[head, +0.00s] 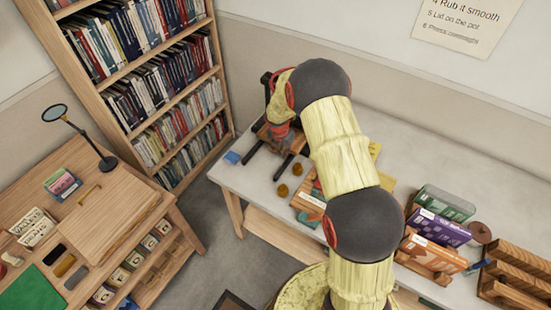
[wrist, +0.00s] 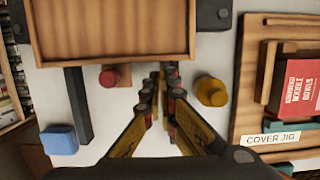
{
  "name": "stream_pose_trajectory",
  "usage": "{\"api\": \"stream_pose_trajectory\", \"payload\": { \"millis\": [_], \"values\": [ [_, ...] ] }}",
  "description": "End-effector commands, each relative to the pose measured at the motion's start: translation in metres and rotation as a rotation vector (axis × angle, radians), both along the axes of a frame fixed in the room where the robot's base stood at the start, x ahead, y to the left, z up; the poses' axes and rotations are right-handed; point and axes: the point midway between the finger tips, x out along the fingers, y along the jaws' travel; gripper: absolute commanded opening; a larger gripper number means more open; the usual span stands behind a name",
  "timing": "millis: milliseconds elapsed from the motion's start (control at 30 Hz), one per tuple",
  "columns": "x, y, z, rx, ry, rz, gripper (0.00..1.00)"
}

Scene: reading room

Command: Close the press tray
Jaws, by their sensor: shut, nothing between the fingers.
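The press tray (wrist: 110,57) is a shallow wooden tray with a raised rim, at the top of the wrist view. A red round knob (wrist: 109,77) on a small wood piece shows at its near edge. In the head view the tray (head: 268,138) is partly hidden by my arm, among dark rails (head: 290,160). My gripper (wrist: 160,80) is shut and empty. Its fingertips are close to the tray's near edge, right of the knob; I cannot tell whether they touch it. The press's dark frame (head: 267,85) is mostly hidden behind my wrist.
A blue block (wrist: 58,138) lies left of a dark rail (wrist: 78,105). A yellow round piece (wrist: 210,91) stands right of my fingers. The cover jig board (wrist: 245,100) with a red book (wrist: 300,85) is farther right. Boxes (head: 440,228) crowd the table's right side.

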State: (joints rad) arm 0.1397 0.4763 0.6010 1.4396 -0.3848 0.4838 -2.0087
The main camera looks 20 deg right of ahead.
Motion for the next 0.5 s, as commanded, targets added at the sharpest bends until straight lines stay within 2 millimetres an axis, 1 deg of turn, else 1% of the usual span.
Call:
{"api": "stream_pose_trajectory", "payload": {
  "millis": [33,100,200,333,500],
  "values": [
    [0.007,-0.009,0.003,-0.001,-0.001,-0.001,0.0],
    [0.014,-0.02,0.002,-0.001,-0.001,-0.002,0.0],
    [0.022,-0.03,0.001,0.0,-0.002,-0.002,0.0],
    [0.029,-0.039,0.001,0.0,-0.001,0.0,0.0],
    [0.031,-0.042,0.0,0.0,-0.001,0.001,0.0]
  ]
}}
